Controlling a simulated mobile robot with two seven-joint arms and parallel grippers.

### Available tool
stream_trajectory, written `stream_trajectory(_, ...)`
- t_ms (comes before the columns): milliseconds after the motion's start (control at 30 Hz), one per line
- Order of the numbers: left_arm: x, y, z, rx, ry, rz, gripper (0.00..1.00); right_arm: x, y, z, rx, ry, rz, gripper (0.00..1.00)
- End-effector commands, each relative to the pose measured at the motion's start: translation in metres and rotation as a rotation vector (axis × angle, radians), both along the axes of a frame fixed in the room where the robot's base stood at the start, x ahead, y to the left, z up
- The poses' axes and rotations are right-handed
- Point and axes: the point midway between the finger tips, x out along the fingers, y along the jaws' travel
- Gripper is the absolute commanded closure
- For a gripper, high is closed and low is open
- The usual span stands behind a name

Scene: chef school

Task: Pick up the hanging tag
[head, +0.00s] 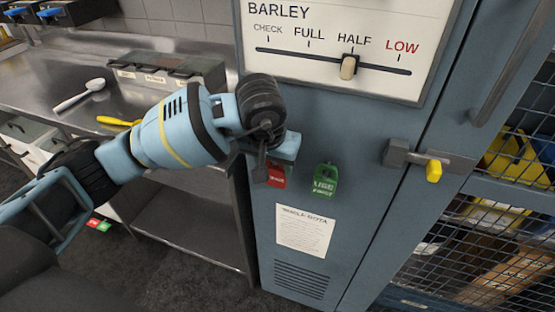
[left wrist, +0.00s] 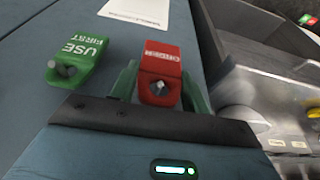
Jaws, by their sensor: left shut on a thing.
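A red hanging tag (head: 276,176) is on the front of the blue-grey cabinet, partly hidden by my left gripper (head: 268,166) in the head view. In the left wrist view the red tag (left wrist: 160,62) sits between the two green fingers, which are shut on its sides. The tag's lettering reads upside down there and looks like "ORDER". A green tag (head: 325,180) marked "USE FIRST" hangs just to the right of the red one; it also shows in the left wrist view (left wrist: 75,52). My right gripper is in neither view.
The cabinet (head: 375,135) carries a "BARLEY" slider panel (head: 350,45) above the tags and a paper notice (head: 305,231) below. A latch with a yellow knob (head: 433,171) sticks out to the right. A steel counter (head: 40,85) with a spoon (head: 80,95) is at left.

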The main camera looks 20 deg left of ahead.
Motion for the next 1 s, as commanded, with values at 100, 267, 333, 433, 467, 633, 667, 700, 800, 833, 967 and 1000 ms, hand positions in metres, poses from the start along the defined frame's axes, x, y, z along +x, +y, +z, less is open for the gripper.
stream_trajectory(100, -0.018, 0.001, -0.001, 0.0, 0.001, -0.004, 0.75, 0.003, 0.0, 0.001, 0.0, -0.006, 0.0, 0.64)
stream_trajectory(267, -0.047, 0.002, -0.001, 0.001, 0.0, -0.004, 0.75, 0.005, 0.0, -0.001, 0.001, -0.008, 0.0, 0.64)
stream_trajectory(333, -0.062, 0.002, -0.001, 0.0, 0.001, -0.004, 0.75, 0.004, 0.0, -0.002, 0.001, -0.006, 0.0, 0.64)
stream_trajectory(433, -0.085, 0.003, -0.001, -0.001, 0.001, -0.004, 0.75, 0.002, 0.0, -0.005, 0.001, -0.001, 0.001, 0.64)
stream_trajectory(467, -0.092, 0.003, -0.002, 0.001, 0.001, -0.005, 0.75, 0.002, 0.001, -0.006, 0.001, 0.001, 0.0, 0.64)
stream_trajectory(633, -0.125, 0.004, -0.002, 0.0, 0.002, -0.004, 0.75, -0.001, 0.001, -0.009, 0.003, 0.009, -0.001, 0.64)
stream_trajectory(667, -0.129, 0.005, -0.001, 0.0, 0.002, -0.004, 0.75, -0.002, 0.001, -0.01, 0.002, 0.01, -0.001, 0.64)
stream_trajectory(700, -0.135, 0.005, -0.001, 0.0, 0.001, -0.003, 0.75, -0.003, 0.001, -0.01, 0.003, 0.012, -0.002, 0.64)
stream_trajectory(800, -0.147, 0.005, -0.001, 0.0, 0.001, -0.002, 0.75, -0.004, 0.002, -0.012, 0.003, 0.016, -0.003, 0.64)
stream_trajectory(833, -0.149, 0.005, -0.001, 0.001, 0.001, -0.002, 0.75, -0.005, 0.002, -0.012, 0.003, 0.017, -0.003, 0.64)
stream_trajectory(967, -0.157, 0.005, -0.001, 0.0, 0.001, -0.001, 0.75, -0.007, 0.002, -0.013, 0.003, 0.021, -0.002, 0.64)
stream_trajectory(1000, -0.158, 0.005, 0.0, 0.0, 0.001, -0.001, 0.75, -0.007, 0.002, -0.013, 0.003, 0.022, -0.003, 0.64)
